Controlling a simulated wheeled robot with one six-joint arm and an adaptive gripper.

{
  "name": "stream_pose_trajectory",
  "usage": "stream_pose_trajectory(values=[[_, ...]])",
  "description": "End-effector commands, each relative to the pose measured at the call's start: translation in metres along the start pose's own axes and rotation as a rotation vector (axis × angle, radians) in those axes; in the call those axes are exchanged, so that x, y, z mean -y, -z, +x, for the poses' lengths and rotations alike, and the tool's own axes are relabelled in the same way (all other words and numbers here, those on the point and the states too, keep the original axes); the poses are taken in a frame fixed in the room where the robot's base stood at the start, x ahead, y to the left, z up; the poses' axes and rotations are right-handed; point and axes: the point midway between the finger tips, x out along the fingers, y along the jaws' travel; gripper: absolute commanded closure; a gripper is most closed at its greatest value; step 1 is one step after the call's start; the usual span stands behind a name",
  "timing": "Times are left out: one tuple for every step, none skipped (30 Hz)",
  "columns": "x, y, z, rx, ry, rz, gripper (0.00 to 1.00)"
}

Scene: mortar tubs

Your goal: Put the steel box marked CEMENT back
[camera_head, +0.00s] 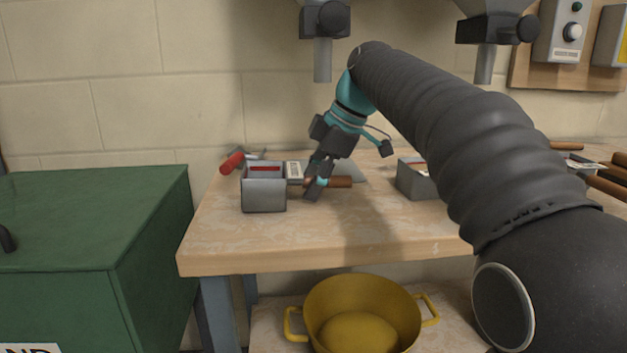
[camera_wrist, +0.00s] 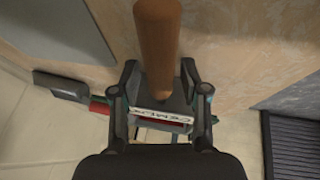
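The steel box (camera_head: 264,194) stands upright on the bench near its left end, with a red band inside its rim. Its label plate, reading CEMENT, shows in the wrist view (camera_wrist: 163,117) and as a white tag right of the box in the head view. A wooden handle (camera_wrist: 157,45) extends from the plate, to the right in the head view. My gripper (camera_head: 318,181) is right of the box, tilted down at the handle. In the wrist view its fingers lie on both sides of the handle, with narrow gaps showing. The fingertip undersides are hidden.
A second steel box (camera_head: 414,181) stands right on the bench. A red-handled tool (camera_head: 232,162) lies behind the first box. A flat grey sheet (camera_wrist: 60,30) lies beside the handle. A green bin (camera_head: 95,215) adjoins the bench; a yellow tub (camera_head: 318,298) sits below. Spouts (camera_head: 322,60) hang above.

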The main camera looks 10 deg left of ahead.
Motion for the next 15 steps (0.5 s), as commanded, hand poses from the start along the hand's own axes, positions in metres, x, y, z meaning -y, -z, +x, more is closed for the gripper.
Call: stream_pose_trajectory(values=[[0.0, 0.0, 0.0, 0.0, 0.0, 0.0, 0.51], [0.0, 0.0, 0.0, 0.0, 0.0, 0.0, 0.51], [0.0, 0.0, 0.0, 0.0, 0.0, 0.0, 0.51], [0.0, 0.0, 0.0, 0.0, 0.0, 0.0, 0.51], [0.0, 0.0, 0.0, 0.0, 0.0, 0.0, 0.51], [0.0, 0.0, 0.0, 0.0, 0.0, 0.0, 0.51], [0.0, 0.0, 0.0, 0.0, 0.0, 0.0, 0.51], [0.0, 0.0, -0.001, 0.0, 0.0, 0.0, 0.51], [-0.001, 0.001, -0.002, 0.0, 0.0, 0.0, 0.51], [-0.001, 0.002, -0.004, 0.0, 0.0, 0.0, 0.51], [-0.001, 0.001, -0.006, 0.0, -0.001, 0.0, 0.51], [-0.001, 0.001, -0.009, 0.0, -0.001, 0.0, 0.51], [-0.001, 0.001, -0.013, 0.0, -0.002, 0.0, 0.51], [-0.002, 0.002, -0.017, 0.0, -0.002, 0.0, 0.51], [-0.002, 0.002, -0.024, 0.0, -0.002, 0.0, 0.51]])
